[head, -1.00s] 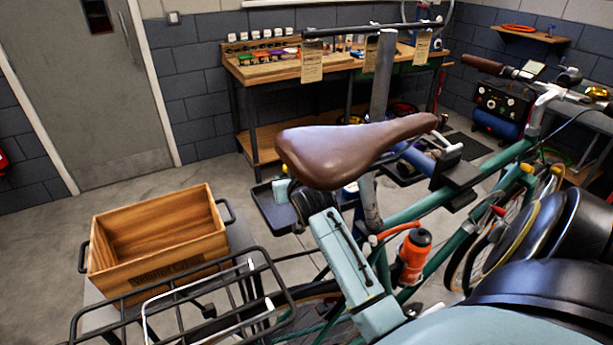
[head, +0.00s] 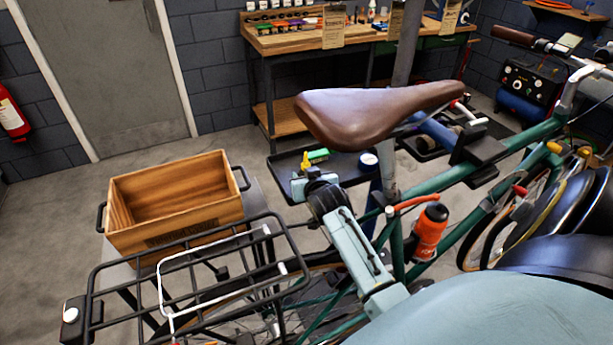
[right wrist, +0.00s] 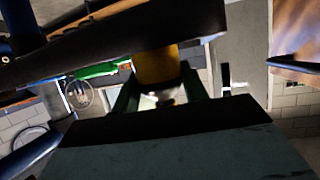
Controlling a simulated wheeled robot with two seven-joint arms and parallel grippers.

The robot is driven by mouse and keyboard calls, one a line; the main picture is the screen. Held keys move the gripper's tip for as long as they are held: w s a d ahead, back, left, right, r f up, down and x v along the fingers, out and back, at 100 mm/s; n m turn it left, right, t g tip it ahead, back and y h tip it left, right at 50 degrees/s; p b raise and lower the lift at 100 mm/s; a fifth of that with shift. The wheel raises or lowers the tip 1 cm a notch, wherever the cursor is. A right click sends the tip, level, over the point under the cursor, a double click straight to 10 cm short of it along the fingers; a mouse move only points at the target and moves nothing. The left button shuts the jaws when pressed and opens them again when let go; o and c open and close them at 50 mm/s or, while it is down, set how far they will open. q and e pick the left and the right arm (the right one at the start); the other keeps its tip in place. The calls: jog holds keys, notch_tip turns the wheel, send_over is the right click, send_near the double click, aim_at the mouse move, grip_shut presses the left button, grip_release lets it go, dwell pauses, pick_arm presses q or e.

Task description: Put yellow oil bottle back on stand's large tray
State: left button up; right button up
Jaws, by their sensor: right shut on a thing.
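The yellow oil bottle (head: 306,160) shows as a small yellow shape at the tip of my right gripper (head: 307,177), left of the brown saddle. My right gripper is shut on it. In the right wrist view the yellow bottle (right wrist: 157,68) sits between the fingers, and a dark shape hides part of it. The stand's large dark tray (head: 283,166) is behind and around the gripper in the head view. I cannot tell whether the bottle touches the tray. My left gripper is not in view.
The brown saddle (head: 380,110) and stand post (head: 395,150) are close on the right. A wooden crate (head: 175,200) and black rear rack (head: 215,270) are at left.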

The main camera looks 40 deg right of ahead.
jog(key=o, duration=1)
jog(key=shift+f, duration=0.1)
jog(key=shift+r, duration=0.25)
jog(key=shift+s+a+r+p, duration=0.15)
jog(key=shift+s+p, duration=0.1)
jog(key=shift+p, duration=0.25)
jog(key=p+v, duration=0.9)
jog(key=v, duration=0.2)
jog(key=shift+s, duration=0.15)
jog(key=shift+a, duration=0.1)
